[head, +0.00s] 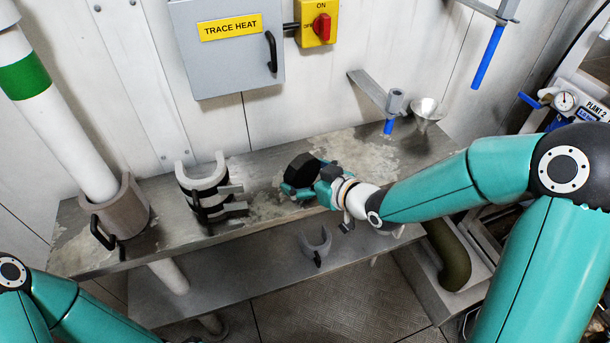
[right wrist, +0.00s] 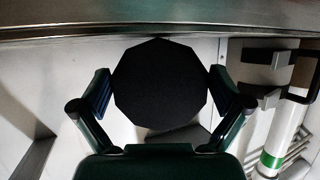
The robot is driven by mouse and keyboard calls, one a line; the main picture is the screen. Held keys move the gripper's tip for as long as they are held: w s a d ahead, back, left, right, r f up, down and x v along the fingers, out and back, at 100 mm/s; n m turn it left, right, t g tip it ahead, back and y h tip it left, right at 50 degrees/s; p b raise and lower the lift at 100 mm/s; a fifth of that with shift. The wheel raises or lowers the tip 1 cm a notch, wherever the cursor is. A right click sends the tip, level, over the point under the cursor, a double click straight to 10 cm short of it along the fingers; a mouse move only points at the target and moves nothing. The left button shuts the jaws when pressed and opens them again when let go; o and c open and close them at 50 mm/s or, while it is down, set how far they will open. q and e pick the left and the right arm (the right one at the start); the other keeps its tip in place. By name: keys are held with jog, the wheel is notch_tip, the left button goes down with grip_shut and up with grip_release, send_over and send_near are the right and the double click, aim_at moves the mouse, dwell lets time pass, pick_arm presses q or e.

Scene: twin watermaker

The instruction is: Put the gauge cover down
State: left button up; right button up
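The gauge cover is a black, many-sided disc (head: 301,167) at the tip of my right gripper (head: 310,188), over the middle of the metal bench (head: 262,165). In the right wrist view the cover (right wrist: 162,85) fills the space between the two fingers, which press on its left and right sides. I cannot tell whether the cover touches the bench top. My left arm shows at the lower left corner of the head view, but its gripper is out of the picture.
Grey and black clamp shells (head: 208,190) stand on the bench left of the cover. A brown pipe socket (head: 121,208) stands farther left. A metal funnel (head: 427,110) is at the back right. A grey half-ring (head: 315,245) lies on the lower shelf.

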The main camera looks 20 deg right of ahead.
jog(key=shift+r, duration=0.2)
jog(key=shift+s+d, duration=0.15)
jog(key=b+v, duration=0.1)
jog(key=v, duration=1)
jog(key=shift+s+b, duration=0.3)
jog(key=shift+b, duration=0.05)
